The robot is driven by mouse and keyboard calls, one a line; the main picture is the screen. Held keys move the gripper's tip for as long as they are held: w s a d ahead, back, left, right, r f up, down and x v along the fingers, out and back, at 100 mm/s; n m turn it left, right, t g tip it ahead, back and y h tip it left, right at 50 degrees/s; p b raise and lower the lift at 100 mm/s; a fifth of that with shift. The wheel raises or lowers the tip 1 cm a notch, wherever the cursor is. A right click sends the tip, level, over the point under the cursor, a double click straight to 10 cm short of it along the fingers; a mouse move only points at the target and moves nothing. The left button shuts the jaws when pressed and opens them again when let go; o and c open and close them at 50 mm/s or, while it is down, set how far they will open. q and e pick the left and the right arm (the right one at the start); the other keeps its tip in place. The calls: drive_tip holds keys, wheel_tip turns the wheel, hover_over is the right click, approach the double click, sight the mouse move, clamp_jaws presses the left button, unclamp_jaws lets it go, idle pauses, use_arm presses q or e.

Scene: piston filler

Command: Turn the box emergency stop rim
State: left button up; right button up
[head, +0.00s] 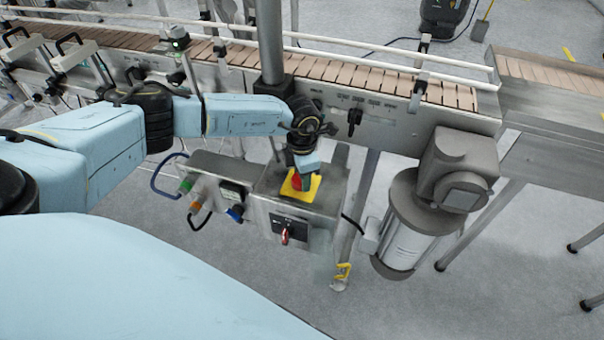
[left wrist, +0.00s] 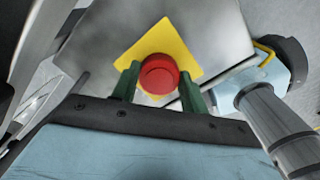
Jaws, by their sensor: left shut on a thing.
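The red emergency stop button (left wrist: 158,74) sits on a yellow square plate (left wrist: 188,53) on top of a grey metal control box (left wrist: 215,30). In the head view the yellow plate (head: 312,188) shows around my left gripper (head: 299,183), which comes down from above onto the red button. In the left wrist view the two green fingers of my left gripper (left wrist: 160,88) stand on either side of the red button and are shut on its rim. The underside of the rim is hidden.
The control box (head: 325,208) has a red switch (head: 284,235) on its front and green, orange and blue connectors at its left. A conveyor (head: 330,72) runs behind it. A grey motor (head: 405,225) stands at its right. Open floor lies in front.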

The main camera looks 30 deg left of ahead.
idle(0.3)
use_arm(q)
drive_tip(key=o, duration=1)
drive_tip(key=shift+r, duration=0.2)
wheel_tip(320, 180, up, 13)
drive_tip(key=p, duration=0.3)
use_arm(e)
drive_tip(key=s+d+f, duration=0.1)
drive_tip(key=s+f, duration=0.3)
drive_tip(key=s, duration=0.3)
drive_tip(key=shift+s+f+g, duration=0.15)
drive_tip(key=shift+f+g, duration=0.15)
drive_tip(key=shift+g, duration=0.1)
drive_tip(key=shift+d, duration=0.1)
